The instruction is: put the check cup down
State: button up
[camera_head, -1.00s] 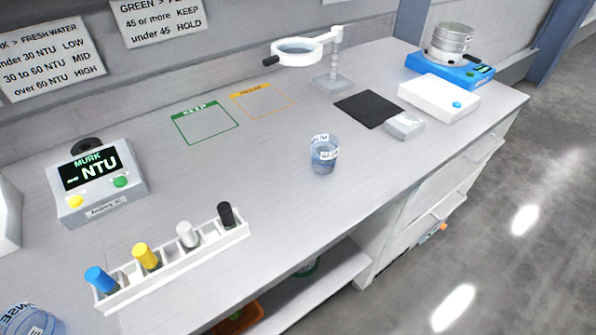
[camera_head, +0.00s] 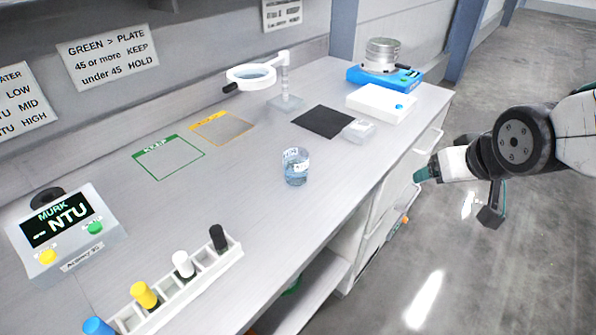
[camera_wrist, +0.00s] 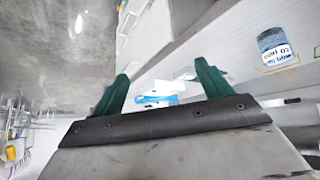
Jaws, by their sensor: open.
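A clear cup (camera_head: 296,172) with bluish water and a white label band stands upright on the grey bench, near its front edge. I cannot read the label well enough to tell whether it is the check cup. My gripper (camera_head: 422,174) is off the bench's front side, to the right of the cup and apart from it. In the wrist view my gripper (camera_wrist: 162,82) shows two green fingers spread apart with nothing held between them. A labelled cup (camera_wrist: 276,48) also shows there at the upper right, clear of the fingers; I cannot tell if it is the same cup.
A green KEEP outline (camera_head: 168,158) and a yellow outline (camera_head: 222,128) are empty. A black mat (camera_head: 322,121), magnifier (camera_head: 251,76), white box (camera_head: 381,103), blue device (camera_head: 385,78), NTU meter (camera_head: 66,232) and vial rack (camera_head: 190,286) stand around. Bench around the cup is clear.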

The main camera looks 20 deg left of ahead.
aim_at(296, 164)
jog(key=a+f+n+y, duration=0.1)
jog(key=a+f+y, duration=0.1)
jog(key=a, duration=0.6)
jog(key=a+f+n+t+y, duration=0.1)
jog(key=a+f+n+y, duration=0.1)
jog(key=a, duration=0.6)
jog(key=w+a+f+n+y, duration=0.1)
jog(key=a+f+n+y, duration=0.1)
jog(key=a, duration=0.6)
jog(key=shift+a+f+t+y, duration=0.3)
jog(key=shift+f+y, duration=0.05)
jog(key=shift+y, duration=0.55)
jog(key=x, duration=0.7)
jog(key=shift+s+a+f, duration=0.1)
jog(key=shift+s+a, duration=0.05)
jog(key=shift+a, duration=0.25)
jog(key=c, duration=1.1)
jog(key=shift+c, duration=0.6)
